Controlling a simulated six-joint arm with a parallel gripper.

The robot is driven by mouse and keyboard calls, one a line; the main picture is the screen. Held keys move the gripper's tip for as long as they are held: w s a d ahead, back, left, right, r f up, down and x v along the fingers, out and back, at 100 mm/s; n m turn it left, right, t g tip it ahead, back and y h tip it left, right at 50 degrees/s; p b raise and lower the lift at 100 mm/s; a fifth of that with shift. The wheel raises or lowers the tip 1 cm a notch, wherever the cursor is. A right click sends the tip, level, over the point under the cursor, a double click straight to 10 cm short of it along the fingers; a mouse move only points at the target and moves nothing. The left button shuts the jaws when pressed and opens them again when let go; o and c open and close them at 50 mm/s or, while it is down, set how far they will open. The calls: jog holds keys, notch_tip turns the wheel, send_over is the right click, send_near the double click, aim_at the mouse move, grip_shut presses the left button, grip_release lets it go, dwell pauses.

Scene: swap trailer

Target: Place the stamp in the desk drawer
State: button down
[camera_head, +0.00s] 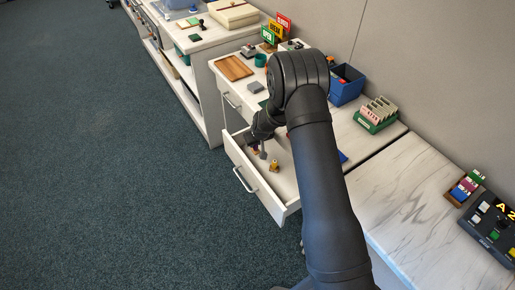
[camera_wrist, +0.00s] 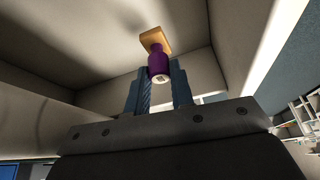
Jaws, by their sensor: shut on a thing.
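The desk drawer (camera_head: 285,190) is pulled out, its front panel and handle facing the lower left. My gripper (camera_head: 262,150) is low inside the open drawer, pointing down. In the wrist view my gripper (camera_wrist: 160,88) has its fingers around the purple handle of the stamp (camera_wrist: 158,62), whose tan square base (camera_wrist: 155,38) is at the far end, towards the drawer floor. I cannot tell whether the base touches the floor. In the head view the stamp (camera_head: 255,150) is small and partly hidden by the gripper.
A small yellow-brown object (camera_head: 274,166) stands in the drawer to the right of my gripper. The desk top holds a wooden tray (camera_head: 234,68), a grey block (camera_head: 255,87), a blue bin (camera_head: 347,84) and a green rack (camera_head: 376,115). My arm hides part of the desk and drawer.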

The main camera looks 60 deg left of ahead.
aim_at(256, 146)
jog(key=shift+f, duration=1.6)
jog(key=shift+f, duration=0.15)
jog(key=c, duration=1.3)
grip_release()
jog(key=shift+o, duration=0.2)
jog(key=v, duration=1.2)
jog(key=shift+a, duration=0.1)
